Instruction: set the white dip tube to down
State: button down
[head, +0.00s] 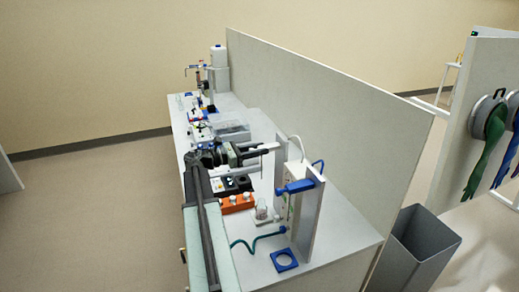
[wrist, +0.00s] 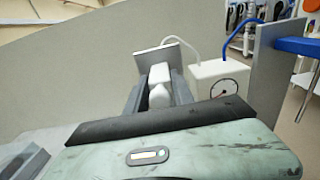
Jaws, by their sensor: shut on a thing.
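My gripper (head: 270,149) reaches right over the bench, level with the top of a pale upright plate (head: 281,170). In the wrist view its two grey fingers are closed on a white block, which I take to be the grip of the white dip tube (wrist: 159,87). The block stands in front of the plate (wrist: 158,57). A thin white hose (wrist: 190,43) arches from behind the plate to a white box with a round gauge (wrist: 221,75). The lower end of the dip tube is hidden, so its height cannot be told.
A blue handle (head: 295,187) sticks out from a second tall plate (head: 310,215) nearby. A long partition (head: 330,120) runs behind. A grey bin (head: 425,245) stands right.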

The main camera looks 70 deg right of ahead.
jog(key=shift+w+r, duration=0.1)
jog(key=shift+r, duration=0.05)
dwell(0.6)
jog(key=shift+d+f, duration=0.1)
jog(key=shift+f, duration=0.15)
notch_tip(320, 180, down, 20)
jog(key=b, duration=2)
jog(key=shift+f+b, duration=0.25)
jog(key=shift+b, duration=0.1)
jog(key=c, duration=1.3)
grip_release()
jog(key=shift+w+r, duration=0.1)
jog(key=shift+o, duration=0.2)
jog(key=v, duration=0.8)
